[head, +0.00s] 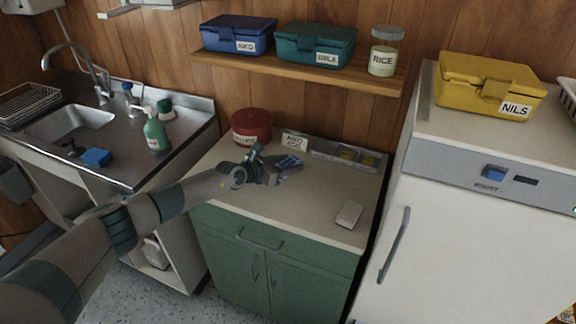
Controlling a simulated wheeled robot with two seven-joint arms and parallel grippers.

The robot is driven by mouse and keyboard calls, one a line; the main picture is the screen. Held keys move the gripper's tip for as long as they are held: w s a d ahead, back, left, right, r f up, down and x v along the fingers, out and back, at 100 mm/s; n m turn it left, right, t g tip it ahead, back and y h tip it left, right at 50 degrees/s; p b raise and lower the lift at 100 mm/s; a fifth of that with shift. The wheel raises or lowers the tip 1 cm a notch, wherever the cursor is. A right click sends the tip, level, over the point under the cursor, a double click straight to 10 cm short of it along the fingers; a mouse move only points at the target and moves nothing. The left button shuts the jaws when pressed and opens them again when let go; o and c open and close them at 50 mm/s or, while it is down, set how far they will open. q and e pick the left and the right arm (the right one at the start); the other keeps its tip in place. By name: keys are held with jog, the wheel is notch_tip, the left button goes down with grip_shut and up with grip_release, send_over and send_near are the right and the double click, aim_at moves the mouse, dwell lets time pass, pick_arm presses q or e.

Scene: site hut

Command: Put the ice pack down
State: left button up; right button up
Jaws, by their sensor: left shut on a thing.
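My left gripper (277,169) reaches in from the left over the green cabinet's light worktop (300,210). It is shut on a small bluish thing, which I take to be the ice pack (290,161). The gripper's fingers hide part of it. It is low over the back middle of the worktop; I cannot tell whether it touches the surface. My right gripper is not in view.
Behind the gripper are a red tin (251,126), a small lettered card (294,140) and a grey tray (374,162) with yellowish items. A small white block (349,214) lies at the front right. The worktop's front middle is clear. A white fridge (460,230) stands right.

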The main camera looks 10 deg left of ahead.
aim_at(288, 163)
pick_arm(q)
jog(key=shift+r, duration=0.55)
notch_tip(288, 163, up, 4)
jog(key=shift+f+p, duration=0.25)
jog(key=shift+p, duration=0.75)
jog(key=shift+s+d+r+p, duration=0.25)
jog(key=shift+d+p, duration=0.05)
jog(key=shift+d, duration=0.2)
jog(key=shift+s+d+r+p, duration=0.2)
jog(key=shift+d+r+p, duration=0.1)
jog(key=shift+d, duration=0.15)
jog(key=s+d+r+b, duration=0.1)
jog(key=s+d+r, duration=0.3)
jog(key=d, duration=0.4)
jog(key=shift+d+r+b, duration=0.3)
jog(key=shift+r, duration=0.4)
